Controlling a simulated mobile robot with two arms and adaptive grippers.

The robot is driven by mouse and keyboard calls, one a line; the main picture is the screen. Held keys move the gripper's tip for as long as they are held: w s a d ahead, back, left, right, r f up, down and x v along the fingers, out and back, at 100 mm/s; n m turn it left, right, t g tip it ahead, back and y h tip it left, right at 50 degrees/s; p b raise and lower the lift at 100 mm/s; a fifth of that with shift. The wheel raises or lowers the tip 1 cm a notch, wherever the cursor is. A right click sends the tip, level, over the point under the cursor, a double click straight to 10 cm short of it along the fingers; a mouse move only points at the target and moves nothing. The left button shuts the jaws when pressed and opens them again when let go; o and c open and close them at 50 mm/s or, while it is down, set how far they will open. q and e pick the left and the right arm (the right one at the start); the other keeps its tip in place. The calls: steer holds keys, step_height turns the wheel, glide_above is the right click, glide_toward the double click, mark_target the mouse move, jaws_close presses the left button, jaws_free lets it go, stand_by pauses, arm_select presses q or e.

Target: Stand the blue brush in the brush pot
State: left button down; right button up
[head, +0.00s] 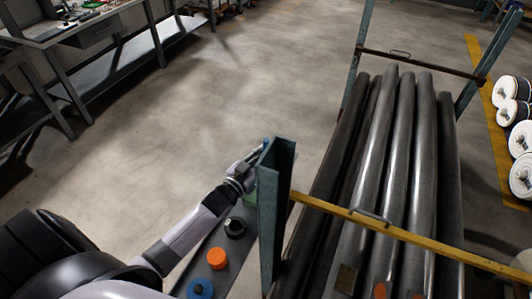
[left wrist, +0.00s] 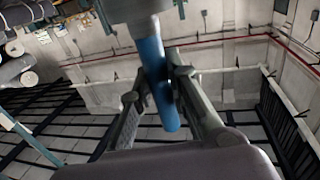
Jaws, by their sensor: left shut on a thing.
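My left gripper (head: 260,152) is just left of the teal rack post in the head view, at the end of my outstretched arm. It is shut on the blue brush (left wrist: 153,80), whose blue handle runs between the two fingers in the left wrist view. In the head view only a small blue bit (head: 266,143) of the brush shows at the fingertips. A green thing (head: 250,198) sits below the gripper, partly hidden by the post and my wrist; I cannot tell whether it is the brush pot. My right gripper is not in view.
A narrow grey surface (head: 236,262) holds a black round thing (head: 235,227), an orange one (head: 217,258) and a blue one (head: 200,289). The teal post (head: 272,205) stands close to my gripper. Long grey rolls (head: 372,150) fill the rack, with a yellow bar (head: 420,240) across.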

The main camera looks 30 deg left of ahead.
mark_target(266, 140)
arm_select(q)
steer(key=shift+f+b, duration=0.75)
steer(key=shift+f, duration=0.3)
steer(key=c, duration=1.5)
jaws_free()
steer(key=shift+o, duration=0.2)
steer(key=shift+r, duration=0.1)
step_height(266, 140, up, 10)
steer(key=shift+f, duration=0.1)
